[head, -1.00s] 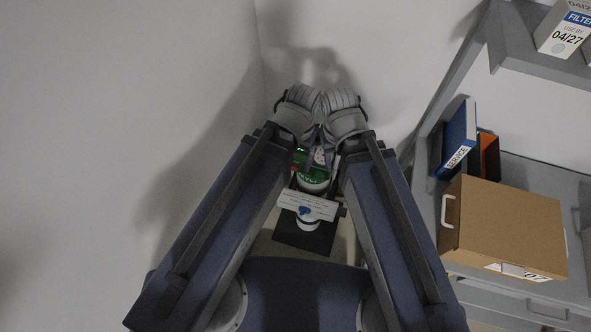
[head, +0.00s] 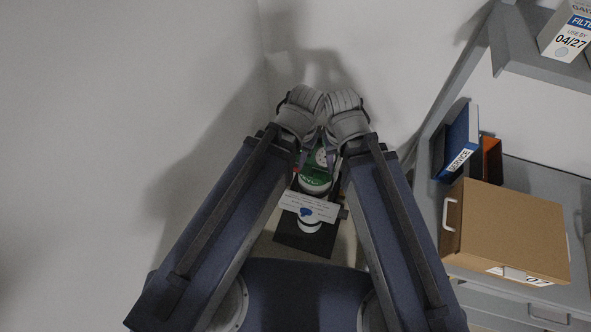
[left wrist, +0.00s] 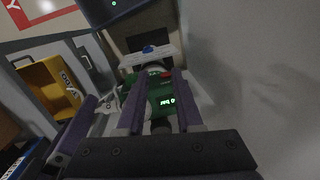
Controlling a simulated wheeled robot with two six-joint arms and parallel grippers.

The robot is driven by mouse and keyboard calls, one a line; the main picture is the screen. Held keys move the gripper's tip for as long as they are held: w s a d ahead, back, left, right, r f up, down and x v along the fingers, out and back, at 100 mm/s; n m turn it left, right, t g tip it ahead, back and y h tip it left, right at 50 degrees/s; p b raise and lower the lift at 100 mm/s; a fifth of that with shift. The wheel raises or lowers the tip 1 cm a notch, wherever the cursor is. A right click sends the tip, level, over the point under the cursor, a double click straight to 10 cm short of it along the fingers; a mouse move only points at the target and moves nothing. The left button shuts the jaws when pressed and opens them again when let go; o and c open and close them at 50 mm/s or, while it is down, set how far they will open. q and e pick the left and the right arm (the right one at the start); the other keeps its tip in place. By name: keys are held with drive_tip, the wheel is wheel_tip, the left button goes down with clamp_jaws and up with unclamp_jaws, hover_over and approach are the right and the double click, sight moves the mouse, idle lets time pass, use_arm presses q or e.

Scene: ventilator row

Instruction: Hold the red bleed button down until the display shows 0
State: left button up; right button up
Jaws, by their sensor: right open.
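A green unit (head: 314,180) with a white lower end sits between my forearms in the head view. The left wrist view shows its green body (left wrist: 160,92) with a lit green display (left wrist: 167,102); its characters are too small to read surely. A small red spot (left wrist: 167,73), perhaps the red button, shows at its upper edge. My left gripper (left wrist: 160,88) has its purple fingers apart, with the green unit seen between them. My right gripper (head: 331,157) is open close beside the left one. Wrists and fingers hide much of the unit, and contact with the button cannot be seen.
A white card (head: 318,208) with a blue mark lies below the unit. At right, a grey shelf (head: 548,180) holds a cardboard box (head: 515,225), a blue binder (head: 460,140) and a filter box (head: 566,32). A bare wall is close at left.

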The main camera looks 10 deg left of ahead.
use_arm(q)
clamp_jaws()
idle(0.9)
